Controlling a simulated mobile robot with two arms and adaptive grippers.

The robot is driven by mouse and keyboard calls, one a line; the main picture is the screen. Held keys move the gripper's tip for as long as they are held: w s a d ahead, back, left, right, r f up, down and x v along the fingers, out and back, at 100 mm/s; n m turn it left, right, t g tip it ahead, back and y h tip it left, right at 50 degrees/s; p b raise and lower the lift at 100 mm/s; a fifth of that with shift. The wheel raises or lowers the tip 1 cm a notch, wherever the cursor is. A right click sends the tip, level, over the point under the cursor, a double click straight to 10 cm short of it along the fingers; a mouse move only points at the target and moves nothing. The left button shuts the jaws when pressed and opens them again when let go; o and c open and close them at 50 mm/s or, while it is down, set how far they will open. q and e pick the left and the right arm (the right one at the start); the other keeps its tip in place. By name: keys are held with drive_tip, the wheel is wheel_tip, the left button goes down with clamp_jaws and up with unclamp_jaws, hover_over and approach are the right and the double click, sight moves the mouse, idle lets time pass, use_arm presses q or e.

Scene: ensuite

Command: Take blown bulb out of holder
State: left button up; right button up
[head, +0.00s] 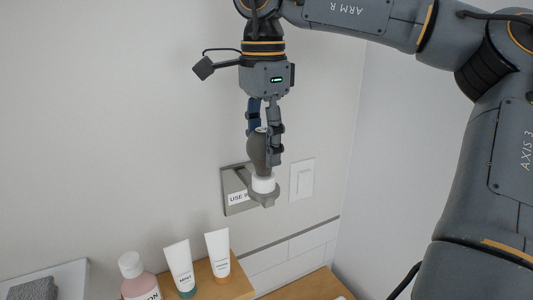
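The blown bulb (257,152) is dark grey-brown and roughly upright. It sits between the fingers of my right gripper (263,138), which points straight down and appears shut on it. Directly below is the white socket (263,184) of the grey holder (264,198), which juts out from a wall plate. The bulb's lower end meets the top of the white socket in this view; I cannot tell how far it sits inside. The fingers hide part of the bulb's upper portion. My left gripper is not in view.
The wall plate (229,207) bears a partly hidden label. A white wall switch (302,180) is just right of it. Below, a wooden shelf (236,285) holds two white tubes (178,263) (218,250); a pink bottle (138,284) stands beside them. A grey towel (33,290) lies at lower left.

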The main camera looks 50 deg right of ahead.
drive_tip(key=shift+c, duration=0.8)
drive_tip(key=shift+r+n+p, duration=0.1)
drive_tip(key=shift+n+p, duration=0.35)
drive_tip(key=shift+n, duration=0.05)
drive_tip(key=shift+n+p, duration=0.65)
drive_tip(key=shift+n, duration=0.95)
drive_tip(key=shift+f, duration=0.2)
drive_tip(key=n, duration=0.4)
